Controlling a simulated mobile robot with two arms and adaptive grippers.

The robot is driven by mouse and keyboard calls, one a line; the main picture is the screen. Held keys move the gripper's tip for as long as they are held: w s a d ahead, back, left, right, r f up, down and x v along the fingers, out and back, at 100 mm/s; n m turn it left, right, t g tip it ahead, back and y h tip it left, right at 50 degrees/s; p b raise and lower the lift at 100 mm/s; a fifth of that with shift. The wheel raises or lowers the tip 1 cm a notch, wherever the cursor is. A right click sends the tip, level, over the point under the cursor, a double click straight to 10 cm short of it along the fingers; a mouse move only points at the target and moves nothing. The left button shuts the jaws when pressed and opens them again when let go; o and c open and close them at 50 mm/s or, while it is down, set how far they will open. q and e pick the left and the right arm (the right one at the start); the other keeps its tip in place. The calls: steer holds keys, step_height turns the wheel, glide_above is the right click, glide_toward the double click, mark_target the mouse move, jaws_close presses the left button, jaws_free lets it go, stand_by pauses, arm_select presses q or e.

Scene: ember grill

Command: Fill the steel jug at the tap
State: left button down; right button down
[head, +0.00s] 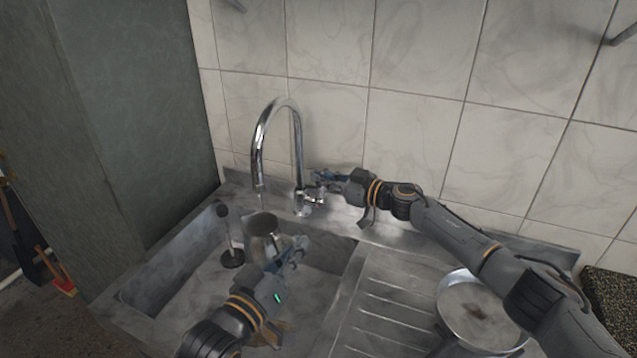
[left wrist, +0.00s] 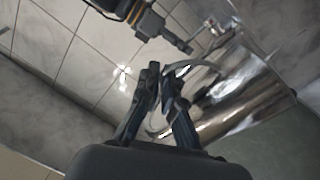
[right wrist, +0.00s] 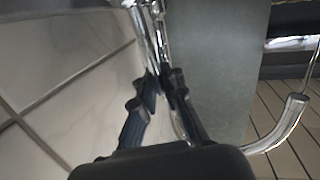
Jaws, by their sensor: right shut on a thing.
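The steel jug (head: 262,238) is upright in the sink under the spout of the chrome tap (head: 298,150). A faint thin line shows between spout and jug; I cannot tell if it is water. The inside of the jug is too small to read. My left gripper (head: 297,250) is at the jug's right side; in the left wrist view its fingers (left wrist: 163,80) are closed around the handle of the jug (left wrist: 235,100). My right gripper (head: 320,180) is shut on the tap's lever at the base; its fingers show in the right wrist view (right wrist: 162,90).
The sink basin (head: 180,282) surrounds the jug, with a dark upright rod and disc (head: 232,258) left of it. A ribbed drainboard (head: 385,310) lies to the right, with a round pan (head: 478,308) on it. The tiled wall (head: 410,130) stands close behind the tap.

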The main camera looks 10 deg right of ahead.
steer(key=shift+w+d+m, duration=0.45)
steer(key=shift+w+m, duration=0.15)
steer(key=shift+m, duration=0.1)
steer(key=c, duration=1.4)
jaws_free()
steer(key=shift+s+d, duration=0.1)
steer(key=shift+d, duration=0.1)
steer(key=v, duration=1.2)
steer(key=shift+d+r, duration=0.1)
steer(key=shift+r, duration=0.1)
